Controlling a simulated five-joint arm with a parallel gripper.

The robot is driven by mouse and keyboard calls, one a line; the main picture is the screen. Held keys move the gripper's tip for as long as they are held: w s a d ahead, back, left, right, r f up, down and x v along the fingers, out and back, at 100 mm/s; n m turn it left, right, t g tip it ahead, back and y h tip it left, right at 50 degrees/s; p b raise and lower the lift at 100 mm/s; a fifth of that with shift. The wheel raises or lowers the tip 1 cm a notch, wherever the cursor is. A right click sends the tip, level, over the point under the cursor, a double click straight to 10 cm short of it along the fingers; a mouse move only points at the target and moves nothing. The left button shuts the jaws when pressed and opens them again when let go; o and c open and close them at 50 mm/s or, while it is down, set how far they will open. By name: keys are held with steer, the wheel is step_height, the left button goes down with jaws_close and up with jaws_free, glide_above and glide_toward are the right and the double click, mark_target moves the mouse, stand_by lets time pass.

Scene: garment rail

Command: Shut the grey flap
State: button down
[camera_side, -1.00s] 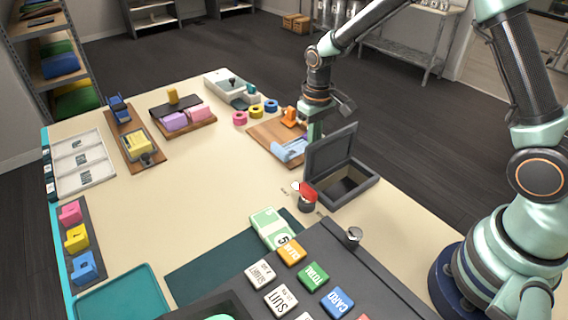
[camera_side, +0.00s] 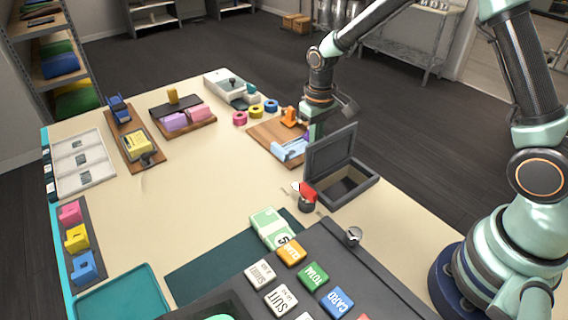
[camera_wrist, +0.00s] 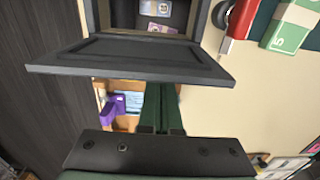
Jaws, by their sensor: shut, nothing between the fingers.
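The grey flap (camera_side: 331,160) is the lid of a dark grey box (camera_side: 365,189) on the table's right side. The flap stands raised, and the box's inside is open to view. In the wrist view the flap (camera_wrist: 130,58) crosses the upper part, with the open box (camera_wrist: 190,18) beyond it holding small printed items. My gripper (camera_side: 314,137) is shut and empty, just behind the flap on its outer side. In the wrist view the green fingers (camera_wrist: 160,95) reach up to the flap's edge; I cannot tell whether they touch it.
A wooden board (camera_side: 275,143) with light blue and orange pieces lies left of my gripper. A red-topped object (camera_side: 307,195) stands in front of the box. A stack of green notes (camera_side: 271,227) and a large keypad (camera_side: 310,270) are nearer. The table's middle is clear.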

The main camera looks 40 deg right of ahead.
mark_target(327, 153)
steer(key=shift+s, duration=1.95)
steer(key=shift+w+r, duration=0.2)
steer(key=shift+r, duration=1.2)
steer(key=shift+w+r, duration=0.2)
steer(key=shift+r, duration=1.2)
steer(key=shift+w+r, duration=0.2)
steer(key=shift+r, duration=1.5)
steer(key=shift+s+r, duration=0.15)
steer(key=shift+r, duration=0.25)
steer(key=s+d+r+t, duration=0.2)
steer(key=s+r+t, duration=0.3)
steer(key=s+r, duration=0.4)
steer(key=s, duration=0.2)
steer(key=shift+s+r+t, duration=0.2)
steer(key=shift+s+t, duration=0.1)
steer(key=shift+s, duration=0.05)
